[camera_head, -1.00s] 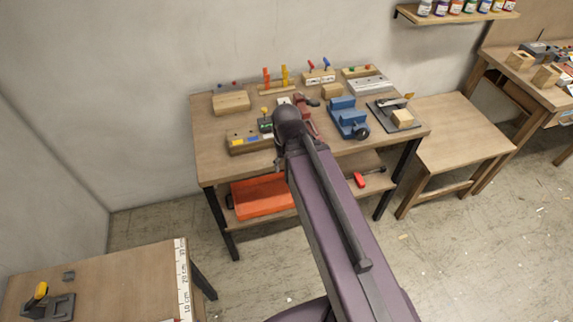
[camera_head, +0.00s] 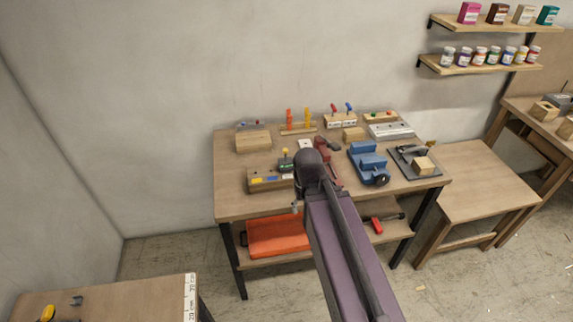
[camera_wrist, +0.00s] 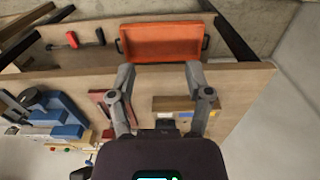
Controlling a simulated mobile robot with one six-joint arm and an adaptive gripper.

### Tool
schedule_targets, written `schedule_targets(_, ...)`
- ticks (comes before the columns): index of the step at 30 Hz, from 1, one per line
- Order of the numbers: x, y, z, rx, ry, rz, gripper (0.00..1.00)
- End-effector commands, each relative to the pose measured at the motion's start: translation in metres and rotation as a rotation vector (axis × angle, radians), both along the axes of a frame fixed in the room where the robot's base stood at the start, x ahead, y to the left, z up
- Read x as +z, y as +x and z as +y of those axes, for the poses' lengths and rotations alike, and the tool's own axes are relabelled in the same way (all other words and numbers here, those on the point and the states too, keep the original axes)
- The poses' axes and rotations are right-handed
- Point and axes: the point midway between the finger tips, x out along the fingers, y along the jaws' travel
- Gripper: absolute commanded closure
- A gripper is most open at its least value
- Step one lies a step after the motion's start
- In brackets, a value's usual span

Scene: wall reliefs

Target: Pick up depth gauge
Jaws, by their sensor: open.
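I cannot pick out a depth gauge for certain among the small items on the workbench (camera_head: 230,205). A small dark green item with a yellow knob (camera_head: 286,160) stands behind a wooden block with coloured labels (camera_head: 268,181). That labelled block also shows in the wrist view (camera_wrist: 182,104). My gripper (camera_wrist: 160,78) is open and empty, its fingers spread over the bench's front edge. In the head view my arm hides most of the gripper and the bench just behind it.
A blue vise (camera_head: 368,163) and a red tool (camera_head: 322,150) stand on the bench. An orange tray (camera_head: 277,236) and a red-handled tool (camera_head: 377,226) lie on the lower shelf. A bare wooden table (camera_head: 480,187) stands right. Another table (camera_head: 120,300) is at front left.

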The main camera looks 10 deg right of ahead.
Motion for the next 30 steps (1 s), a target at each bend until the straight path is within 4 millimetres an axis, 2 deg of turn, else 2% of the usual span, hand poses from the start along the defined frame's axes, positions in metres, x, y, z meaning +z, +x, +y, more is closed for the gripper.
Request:
schedule_targets(12,0.0,0.0,0.0,0.0,0.0,0.0,0.35)
schedule_targets(13,0.0,0.0,0.0,0.0,0.0,0.0,0.29)
schedule_targets(19,-0.003,0.006,0.0,-0.02,-0.022,-0.005,0.29)
schedule_targets(26,-0.013,0.035,-0.001,-0.142,-0.153,-0.046,0.29)
schedule_targets(30,-0.018,0.064,0.001,-0.268,-0.279,-0.119,0.29)
